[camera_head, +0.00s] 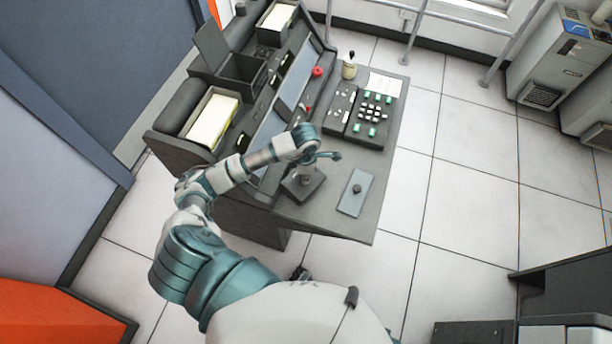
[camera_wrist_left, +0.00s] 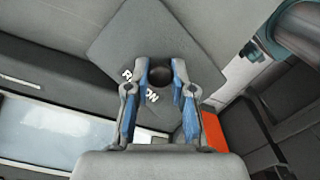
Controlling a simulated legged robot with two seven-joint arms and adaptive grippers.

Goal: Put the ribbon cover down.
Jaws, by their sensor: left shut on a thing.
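The ribbon cover (camera_wrist_left: 125,42) is a dark grey square plate with a round black knob and white lettering, partly hidden by the fingers. My left gripper (camera_wrist_left: 160,77) is shut on its knob. In the head view the cover (camera_head: 313,188) shows below my left gripper (camera_head: 304,172), over the near left part of the desk top (camera_head: 345,222). I cannot tell whether it touches the desk. My right gripper is not in view.
A lighter grey plate with a dark knob (camera_head: 355,192) lies to the right on the desk. A button panel (camera_head: 362,113), a small jar (camera_head: 349,69) and a paper sheet (camera_head: 385,85) are farther back. The machine's open compartment (camera_head: 241,70) is at the back left. The desk's near right corner is clear.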

